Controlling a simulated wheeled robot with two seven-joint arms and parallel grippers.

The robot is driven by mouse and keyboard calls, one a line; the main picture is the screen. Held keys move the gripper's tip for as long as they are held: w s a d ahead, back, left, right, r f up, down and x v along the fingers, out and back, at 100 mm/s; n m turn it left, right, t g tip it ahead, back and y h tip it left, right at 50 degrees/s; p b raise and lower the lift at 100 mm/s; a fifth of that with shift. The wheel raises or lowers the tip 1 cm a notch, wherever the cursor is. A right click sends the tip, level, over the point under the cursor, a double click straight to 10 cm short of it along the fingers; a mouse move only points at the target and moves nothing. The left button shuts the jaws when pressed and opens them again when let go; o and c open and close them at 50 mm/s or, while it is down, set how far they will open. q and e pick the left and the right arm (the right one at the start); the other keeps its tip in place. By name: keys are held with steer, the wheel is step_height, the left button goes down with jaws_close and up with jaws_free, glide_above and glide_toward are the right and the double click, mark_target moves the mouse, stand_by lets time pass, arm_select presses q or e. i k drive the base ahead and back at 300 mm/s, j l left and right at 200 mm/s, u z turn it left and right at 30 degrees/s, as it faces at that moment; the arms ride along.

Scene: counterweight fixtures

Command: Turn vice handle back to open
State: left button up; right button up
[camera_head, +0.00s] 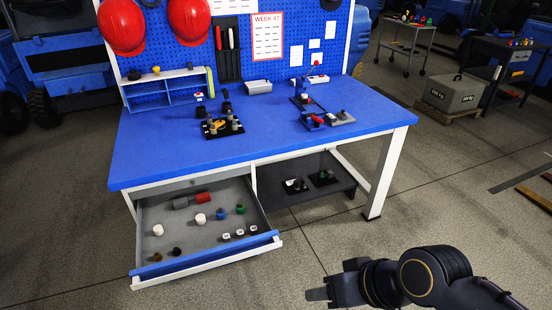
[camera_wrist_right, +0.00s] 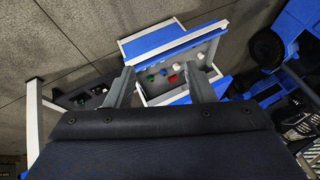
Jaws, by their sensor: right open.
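A small blue and grey fixture (camera_head: 313,121) stands near the right front of the blue workbench (camera_head: 170,150). It looks like the vice, but it is too small to make out its handle or jaw gap. A grey block-like fixture (camera_head: 341,117) is right beside it. My right gripper (camera_head: 322,291) is low at the lower right of the head view, over the floor, well apart from the bench top. In the wrist view, the right gripper (camera_wrist_right: 160,70) has its two fingers spread with nothing between them. My left gripper is not in view.
An open drawer (camera_head: 268,240) with several small parts juts from the bench front. A dark lower shelf (camera_head: 340,191) holds small fixtures. A dark fixture with pegs (camera_head: 222,128) stands mid-bench. The bench's right leg (camera_head: 388,180) is near my right arm's side.

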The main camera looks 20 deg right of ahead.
mark_target(319, 121)
steer(key=i+l+z, duration=0.1)
steer(key=z, duration=0.35)
steer(key=i+l+z, duration=0.1)
steer(key=z, duration=0.4)
steer(key=i+z, duration=0.25)
steer(key=i, duration=0.3)
steer(key=i+z, duration=0.2)
steer(key=i, duration=0.35)
steer(key=i+j+z, duration=0.25)
steer(key=i, duration=0.25)
steer(key=i+j, duration=0.15)
steer(key=i, duration=0.65)
